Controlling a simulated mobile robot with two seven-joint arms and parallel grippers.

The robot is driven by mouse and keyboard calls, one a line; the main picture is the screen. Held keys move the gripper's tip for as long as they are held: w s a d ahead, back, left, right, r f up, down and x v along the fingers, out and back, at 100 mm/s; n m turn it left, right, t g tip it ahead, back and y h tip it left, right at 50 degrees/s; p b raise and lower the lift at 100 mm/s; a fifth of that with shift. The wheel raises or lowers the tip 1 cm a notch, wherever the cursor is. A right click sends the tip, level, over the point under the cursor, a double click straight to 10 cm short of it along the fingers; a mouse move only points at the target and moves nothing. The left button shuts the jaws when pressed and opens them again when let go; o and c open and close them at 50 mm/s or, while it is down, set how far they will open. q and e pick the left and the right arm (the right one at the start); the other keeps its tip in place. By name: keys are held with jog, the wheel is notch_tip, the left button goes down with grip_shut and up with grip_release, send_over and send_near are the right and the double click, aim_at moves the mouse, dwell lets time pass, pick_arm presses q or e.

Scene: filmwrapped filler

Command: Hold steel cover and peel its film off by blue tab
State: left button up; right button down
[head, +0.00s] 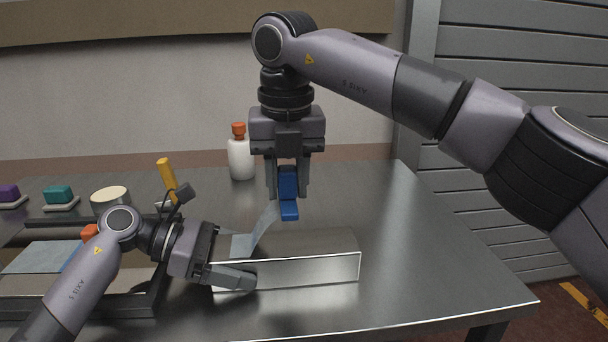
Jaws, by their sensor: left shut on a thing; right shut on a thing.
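The steel cover (315,270) is a shiny metal piece with an upright front face, resting on the steel table. My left gripper (238,278) is shut on the cover's left end. My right gripper (288,192) is above the cover, shut on the blue tab (289,209). A pale bluish film (262,228) slopes from near the tab down to the cover's left part, where it still lies against the top. The cover's right part looks bare. The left gripper hides the cover's left end.
A white bottle with an orange cap (242,158) stands behind the cover. A dark-framed tray (150,300) at left holds a film-covered piece (45,257). A yellow-handled tool (167,173), a cream round item (110,195) and a teal block (58,194) stand farther back. The table's right side is clear.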

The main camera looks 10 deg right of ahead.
jog(key=s+r, duration=0.6)
jog(key=r, duration=0.2)
jog(key=shift+s+a+r, duration=0.25)
jog(key=shift+s+a, duration=0.1)
jog(key=shift+a, duration=0.1)
dwell(0.5)
pick_arm(q)
jog(key=o, duration=1.3)
